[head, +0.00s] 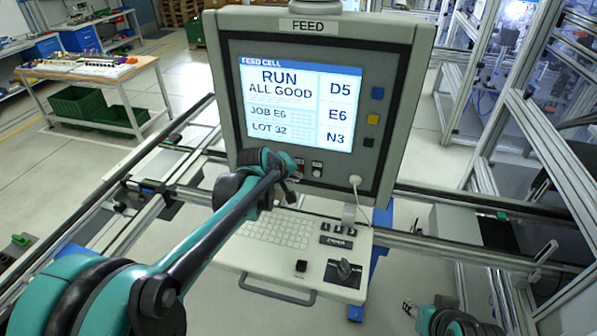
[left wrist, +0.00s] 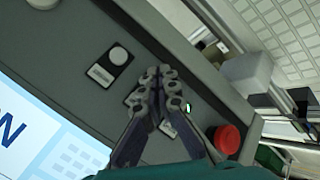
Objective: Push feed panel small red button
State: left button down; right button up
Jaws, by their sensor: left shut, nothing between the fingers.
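The feed panel (head: 222,110) stands upright ahead, its screen (head: 290,98) reading "RUN ALL GOOD". My left gripper (head: 292,172) is shut and empty at the panel's lower edge, left of a small white button (head: 317,168). In the left wrist view its closed fingertips (left wrist: 165,88) lie over the button strip, partly covering a label plate. Contact cannot be told. The white button (left wrist: 119,55) is clear of the fingers; a large red mushroom button (left wrist: 228,139) is beside them. I cannot make out a small red button; the fingers may hide it. My right gripper (head: 409,308) is low at right, its opening unclear.
A keyboard shelf (head: 265,262) with a black knob (head: 345,270) and a front handle juts out below the panel. Rails run to both sides. A white plug with a cable (head: 355,181) is on the panel's lower right. A table (head: 90,75) stands far left.

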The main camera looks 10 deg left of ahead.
pick_arm(q)
jog(key=shift+w, duration=0.45)
dwell(0.6)
jog(key=shift+s, duration=0.9)
jog(key=s, duration=0.5)
jog(key=shift+a, duration=0.1)
jog(key=shift+f, duration=0.1)
dwell(0.6)
